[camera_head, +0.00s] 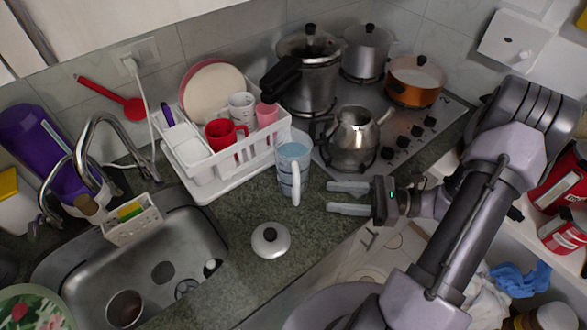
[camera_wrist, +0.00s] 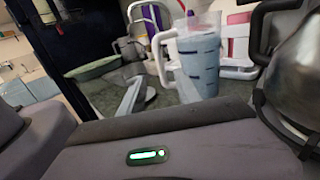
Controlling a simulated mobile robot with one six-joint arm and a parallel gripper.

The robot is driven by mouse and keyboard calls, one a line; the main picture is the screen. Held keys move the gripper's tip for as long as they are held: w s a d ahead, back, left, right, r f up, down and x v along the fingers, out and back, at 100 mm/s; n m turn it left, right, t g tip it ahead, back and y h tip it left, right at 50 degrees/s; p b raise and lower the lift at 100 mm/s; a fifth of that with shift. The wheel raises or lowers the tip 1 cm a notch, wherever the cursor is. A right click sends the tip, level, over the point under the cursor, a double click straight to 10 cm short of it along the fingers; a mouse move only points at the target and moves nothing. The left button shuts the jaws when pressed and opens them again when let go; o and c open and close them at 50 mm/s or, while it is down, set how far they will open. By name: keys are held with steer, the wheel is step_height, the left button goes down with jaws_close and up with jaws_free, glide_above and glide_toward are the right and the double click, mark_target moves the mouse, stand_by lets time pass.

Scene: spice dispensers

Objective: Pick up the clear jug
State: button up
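The clear jug (camera_head: 292,160) stands upright on the dark counter in front of the dish rack, with bluish contents or tint and a pale handle toward the counter's front. It also shows in the wrist view (camera_wrist: 201,62), with dark marks on its side and its handle to the left. My gripper (camera_head: 332,198) is to the right of the jug in the head view, apart from it. Its two fingers are spread and point left toward the jug, with nothing between them.
A white dish rack (camera_head: 206,187) with cups and plates stands behind the jug. A steel kettle (camera_head: 354,140) sits on the stove behind my gripper. A white lid (camera_head: 270,240) lies on the counter in front of the jug. The sink (camera_head: 200,235) is at left.

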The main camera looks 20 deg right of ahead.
mark_target(294, 175)
steer(key=b+x, duration=0.3)
steer(key=x, duration=1)
steer(key=shift+w, duration=0.1)
steer(key=shift+d, duration=0.1)
jaws_close()
stand_by(0.6)
